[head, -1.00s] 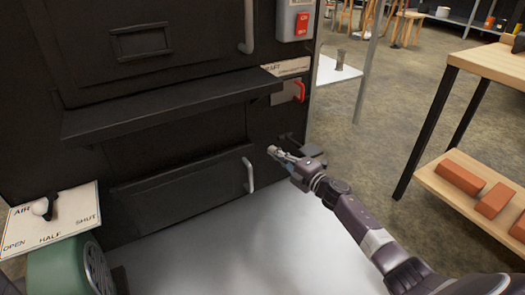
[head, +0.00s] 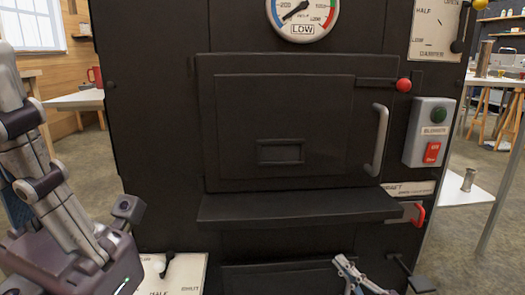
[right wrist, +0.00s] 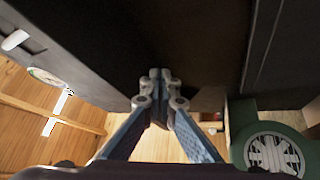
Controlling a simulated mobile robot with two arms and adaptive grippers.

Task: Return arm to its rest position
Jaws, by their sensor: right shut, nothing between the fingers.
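My right gripper (head: 345,264) shows at the bottom edge of the head view, low in front of the black evaporator (head: 155,110) and below its shelf (head: 300,206). In the right wrist view its fingertips (right wrist: 160,78) meet, shut with nothing between them. Dark panels stand close beyond them. My left arm stands folded at the left of the head view; I do not make out its gripper.
The firebox door (head: 285,125) is shut, with a grey handle and a red-knobbed lever. A red draft handle (head: 420,215) and a switch box (head: 430,132) are at its right. A green blower (right wrist: 270,140) shows in the right wrist view.

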